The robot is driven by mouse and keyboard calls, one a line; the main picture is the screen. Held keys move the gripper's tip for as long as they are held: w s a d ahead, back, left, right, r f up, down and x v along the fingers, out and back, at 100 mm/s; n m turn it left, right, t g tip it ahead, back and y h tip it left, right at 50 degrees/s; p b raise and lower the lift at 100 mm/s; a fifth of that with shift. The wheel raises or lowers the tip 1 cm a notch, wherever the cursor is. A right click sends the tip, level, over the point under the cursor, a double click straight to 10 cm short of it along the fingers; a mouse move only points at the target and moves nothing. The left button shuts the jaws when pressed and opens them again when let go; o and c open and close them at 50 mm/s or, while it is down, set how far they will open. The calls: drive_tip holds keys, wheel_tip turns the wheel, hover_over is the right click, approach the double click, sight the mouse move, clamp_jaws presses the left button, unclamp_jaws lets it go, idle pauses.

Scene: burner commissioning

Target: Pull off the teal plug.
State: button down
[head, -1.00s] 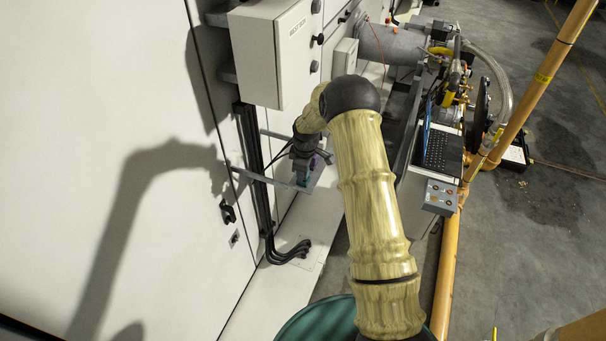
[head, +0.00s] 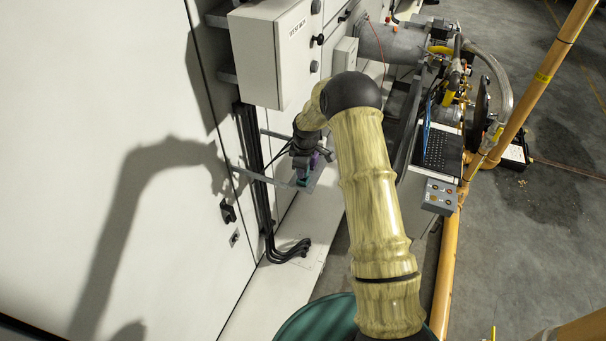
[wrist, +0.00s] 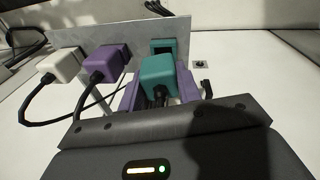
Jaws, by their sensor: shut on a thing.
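The teal plug (wrist: 158,77) is in the middle of the wrist view, with a dark cable end at its near side. The purple fingers of my gripper (wrist: 160,84) are shut on it, one on each side. Behind it, a teal socket (wrist: 163,46) with a dark opening shows on the grey plate (wrist: 140,36). The plug looks apart from this socket. In the head view, my gripper (head: 304,172) is by the plate below the grey cabinet, and the teal there is small and partly hidden.
A purple plug (wrist: 105,63) and a white plug (wrist: 59,64) sit on the plate to the left, with black cables hanging. A wall cabinet (head: 262,55) is above my gripper. A laptop (head: 437,150) and control box (head: 440,196) stand to the right.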

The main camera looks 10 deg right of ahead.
drive_tip(key=shift+r, duration=0.15)
drive_tip(key=shift+r+p, duration=1)
drive_tip(key=shift+r, duration=0.9)
